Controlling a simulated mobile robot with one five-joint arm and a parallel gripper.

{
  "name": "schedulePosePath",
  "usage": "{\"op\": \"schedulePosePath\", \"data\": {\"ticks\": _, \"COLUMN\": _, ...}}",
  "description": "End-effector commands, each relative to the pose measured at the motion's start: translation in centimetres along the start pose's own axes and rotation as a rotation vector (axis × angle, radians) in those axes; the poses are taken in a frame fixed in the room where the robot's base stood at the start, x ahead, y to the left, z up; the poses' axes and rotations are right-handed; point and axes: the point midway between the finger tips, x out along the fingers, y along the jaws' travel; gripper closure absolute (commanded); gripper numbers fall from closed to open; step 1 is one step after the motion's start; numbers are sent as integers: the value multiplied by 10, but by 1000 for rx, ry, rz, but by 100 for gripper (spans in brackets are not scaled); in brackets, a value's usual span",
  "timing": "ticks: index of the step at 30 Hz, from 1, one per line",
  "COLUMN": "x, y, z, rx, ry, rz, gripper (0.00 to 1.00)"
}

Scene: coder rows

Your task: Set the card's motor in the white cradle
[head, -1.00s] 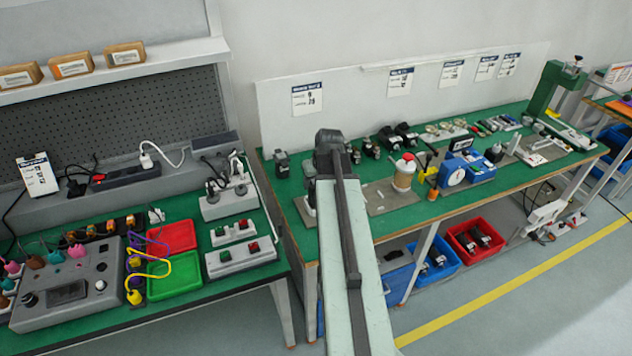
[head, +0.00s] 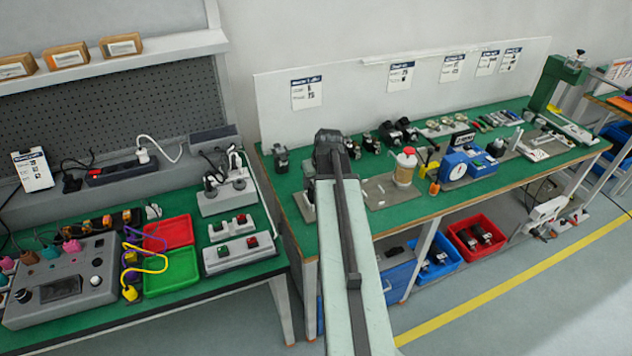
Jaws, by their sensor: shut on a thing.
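My arm (head: 352,245) reaches from the bottom of the head view to the green bench, ending in a dark joint (head: 331,147). My gripper's fingers are hidden behind the arm, and so is anything they hold. A dark motor-like part (head: 281,158) stands at the bench's left end. More dark motor-like parts (head: 390,133) stand right of the arm joint. A small pale piece with a grey part (head: 308,198) shows just left of the arm, partly covered. I cannot tell whether it is the white cradle. Printed cards (head: 306,93) hang on the back panel, too small to read.
The bench (head: 420,202) also holds a cup (head: 404,170), a blue device (head: 467,166) and a green press (head: 556,88). Red (head: 475,237) and blue (head: 435,258) bins sit below. Another bench with trays (head: 171,272) and a control box stands left. Open floor lies front right.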

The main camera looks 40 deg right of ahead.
Motion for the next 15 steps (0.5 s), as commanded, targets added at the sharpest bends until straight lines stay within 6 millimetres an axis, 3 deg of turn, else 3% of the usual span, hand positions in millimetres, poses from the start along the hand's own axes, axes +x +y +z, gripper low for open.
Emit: {"op": "schedulePosePath", "data": {"ticks": 15, "x": 3, "y": 0, "z": 1, "rx": -1, "ry": 1, "rz": 0, "gripper": 91}}
